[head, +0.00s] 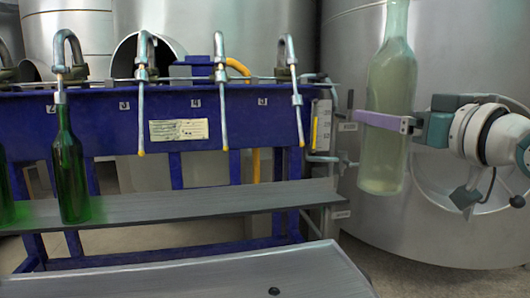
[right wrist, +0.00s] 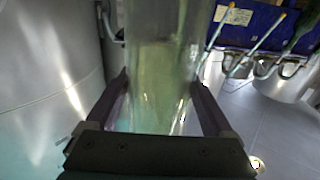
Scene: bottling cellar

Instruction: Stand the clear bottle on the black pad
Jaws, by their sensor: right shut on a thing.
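The clear bottle (head: 385,165), pale and slightly greenish, hangs in the air at the right of the head view, nearly upright with a slight tilt. Its top is cut off by the picture edge. My right gripper (head: 372,119) is shut on its body from the right, with one purple finger across its front. In the right wrist view the bottle (right wrist: 160,50) stands between both fingers. A small black round spot (head: 274,291) shows on the front bench; I cannot tell whether it is the black pad. My left gripper is not in view.
A blue filling rack (head: 180,115) with several spouts stands left of the bottle. A green bottle (head: 68,170) is under one spout on the grey shelf (head: 200,203), with another at the left edge. The front bench (head: 190,280) is mostly bare. A large steel tank (head: 440,225) stands behind.

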